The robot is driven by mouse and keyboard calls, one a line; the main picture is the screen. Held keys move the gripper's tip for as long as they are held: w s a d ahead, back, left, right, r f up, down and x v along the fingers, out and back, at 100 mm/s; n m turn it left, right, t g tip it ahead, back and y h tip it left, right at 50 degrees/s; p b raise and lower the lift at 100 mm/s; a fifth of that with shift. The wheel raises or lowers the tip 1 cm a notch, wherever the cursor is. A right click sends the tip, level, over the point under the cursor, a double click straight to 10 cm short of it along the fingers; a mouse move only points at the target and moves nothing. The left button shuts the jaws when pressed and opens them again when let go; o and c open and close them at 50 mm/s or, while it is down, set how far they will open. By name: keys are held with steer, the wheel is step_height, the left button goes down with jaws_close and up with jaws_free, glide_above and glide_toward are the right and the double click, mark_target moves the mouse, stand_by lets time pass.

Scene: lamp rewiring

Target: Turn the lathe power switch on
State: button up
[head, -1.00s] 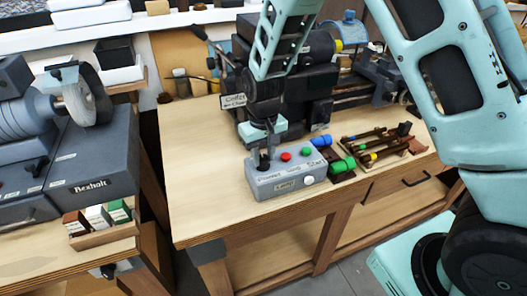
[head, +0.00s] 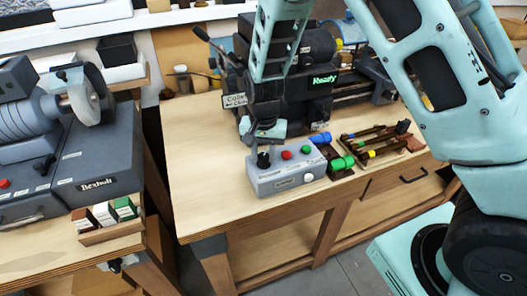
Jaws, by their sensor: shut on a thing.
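A grey control box (head: 287,178) stands at the front of the wooden bench. Its top carries a black knob switch (head: 263,160) at the left, a red button (head: 287,155), a green button (head: 305,150) and a white knob (head: 310,176) on the front. My gripper (head: 262,146) points down at the box's left end, shut on the black knob, its fingertips small in view. The dark lathe (head: 310,65) stands behind, partly hidden by my arm. A lit green "Ready" (head: 324,79) shows on it.
A wooden rack of tools (head: 375,145) and a green-handled item (head: 342,163) lie right of the box. A grey grinding machine (head: 75,150) stands on the left bench, with a tray of small boxes (head: 106,222). The bench left of the control box is clear.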

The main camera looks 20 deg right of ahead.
mark_target(264, 156)
steer(key=shift+w, duration=0.15)
steer(key=o, duration=1)
step_height(264, 156, up, 18)
steer(key=shift+f+b, duration=0.25)
steer(key=shift+b, duration=0.85)
steer(key=s+a+f+n, duration=0.1)
steer(key=s+n, duration=0.3)
steer(key=s, duration=0.5)
steer(key=s+a+f+n, duration=0.1)
steer(key=s+a+n, duration=0.2)
steer(key=s, duration=0.6)
steer(key=s+a+f+n, duration=0.1)
steer(key=s+a+n, duration=0.1)
steer(key=s+n, duration=0.4)
steer(key=shift+s+n+y, duration=0.3)
steer(key=shift+s+n, duration=0.1)
steer(key=shift+s, duration=1.15)
